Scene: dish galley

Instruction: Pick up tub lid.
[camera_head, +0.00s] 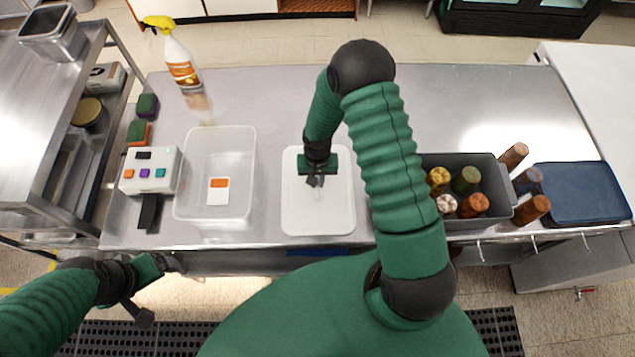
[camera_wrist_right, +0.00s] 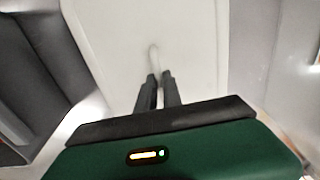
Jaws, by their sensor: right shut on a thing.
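The tub lid (camera_head: 318,215) is a white rounded rectangle in the middle of the steel table in the head view. It also fills the middle of the right wrist view (camera_wrist_right: 120,40). My right gripper (camera_head: 315,182) is over the lid's middle, its fingers close together and shut on the lid's small raised handle (camera_wrist_right: 153,55). I cannot tell whether the lid is clear of the table. The clear tub (camera_head: 240,165) stands just left of the lid, with an orange and white label inside. My left gripper (camera_head: 168,262) is at the lower left, off the table's front edge, its fingers hard to make out.
A grey bin (camera_head: 437,160) with several bottles stands at the right, partly behind my right arm. A spray bottle (camera_head: 180,62), sponges (camera_head: 138,132) and a button box (camera_head: 150,170) are at the left. The back of the table is clear.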

